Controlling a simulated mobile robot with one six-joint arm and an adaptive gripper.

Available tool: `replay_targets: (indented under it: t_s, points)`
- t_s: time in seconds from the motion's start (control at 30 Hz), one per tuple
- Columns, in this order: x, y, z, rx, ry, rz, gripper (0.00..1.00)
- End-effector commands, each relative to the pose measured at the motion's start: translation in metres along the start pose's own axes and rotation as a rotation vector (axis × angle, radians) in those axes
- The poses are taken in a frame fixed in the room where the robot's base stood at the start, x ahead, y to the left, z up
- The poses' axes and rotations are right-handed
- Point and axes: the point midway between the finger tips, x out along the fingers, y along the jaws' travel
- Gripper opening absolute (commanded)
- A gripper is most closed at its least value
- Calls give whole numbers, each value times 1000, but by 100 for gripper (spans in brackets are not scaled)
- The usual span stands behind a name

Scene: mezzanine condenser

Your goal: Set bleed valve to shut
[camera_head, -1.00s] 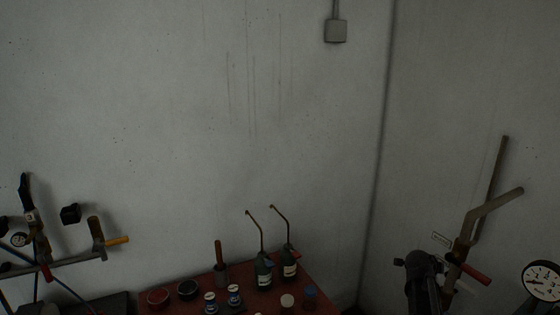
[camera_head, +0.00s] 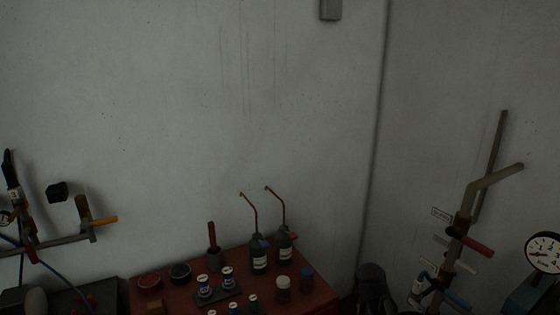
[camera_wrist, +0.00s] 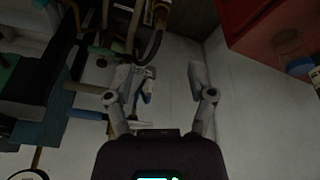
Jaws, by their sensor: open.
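On the right wall in the head view, a vertical pipe (camera_head: 455,245) carries a red-handled lever (camera_head: 478,246), a pale lever (camera_head: 466,266) and a blue-handled lever (camera_head: 455,300) low down. Small white tags (camera_head: 440,214) sit beside them; I cannot read them, so I cannot tell which lever is the bleed valve. In the wrist view my gripper (camera_wrist: 160,70) is open and empty. A small blue handle (camera_wrist: 148,90) and a white tag (camera_wrist: 147,72) show between its fingers, beyond them. I see no contact. My gripper's fingers cannot be made out in the head view.
A red cabinet (camera_head: 240,292) at the back holds oil cans (camera_head: 259,255), tins and small bottles. A round gauge (camera_head: 542,251) is at the far right. Another pipe with a yellow lever (camera_head: 104,220) is at the left. Several handles crowd the wrist view's left side.

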Motion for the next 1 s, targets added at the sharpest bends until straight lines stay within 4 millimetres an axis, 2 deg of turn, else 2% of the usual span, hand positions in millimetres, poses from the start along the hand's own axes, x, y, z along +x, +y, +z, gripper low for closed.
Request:
replay_targets:
  t_s: [0.03,0.2,0.4,0.57,1.0]
  points:
    - [6,-5,19,-79,-34,-10,71]
    - [11,-20,68,-346,-143,-54,71]
    - [11,-30,106,-566,-227,-107,71]
    - [9,-35,118,-643,-251,-128,71]
    - [9,-35,118,-647,-252,-129,71]
